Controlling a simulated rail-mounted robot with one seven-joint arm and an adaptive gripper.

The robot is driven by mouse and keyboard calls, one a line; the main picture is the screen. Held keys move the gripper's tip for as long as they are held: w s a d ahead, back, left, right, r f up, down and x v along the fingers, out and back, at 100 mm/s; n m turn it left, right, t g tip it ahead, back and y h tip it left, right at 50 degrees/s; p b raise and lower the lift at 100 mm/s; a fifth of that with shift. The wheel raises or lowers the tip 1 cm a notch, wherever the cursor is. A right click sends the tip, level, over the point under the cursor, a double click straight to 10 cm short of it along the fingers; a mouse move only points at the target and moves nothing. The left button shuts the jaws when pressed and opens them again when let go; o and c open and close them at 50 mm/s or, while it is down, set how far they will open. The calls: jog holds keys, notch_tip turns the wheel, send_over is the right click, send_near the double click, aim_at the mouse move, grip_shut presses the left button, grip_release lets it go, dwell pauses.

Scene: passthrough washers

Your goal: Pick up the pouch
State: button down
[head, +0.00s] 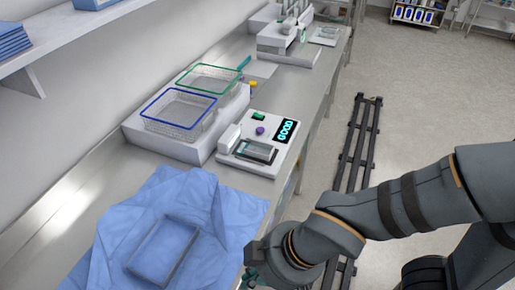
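No pouch is plainly recognisable. A grey-edged rectangle (183,271) lies on the rumpled blue cloth at the lower left, with blue showing through its middle; I cannot tell whether it is a clear pouch or a frame. My gripper (252,279) is at the bottom edge of the head view, to the right of the cloth and apart from the rectangle. It is small and partly cut off, so its fingers and anything between them cannot be made out.
The blue cloth (225,215) covers the near counter. Behind it stands a white device (236,134) with a lit "GOOD" display (286,131). Blue-rimmed (178,127) and green-rimmed (207,93) wire baskets sit to its left. More equipment (287,38) stands farther back. Floor rails (359,140) run along the right.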

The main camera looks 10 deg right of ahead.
jog(key=shift+c, duration=1.2)
grip_release()
dwell(0.3)
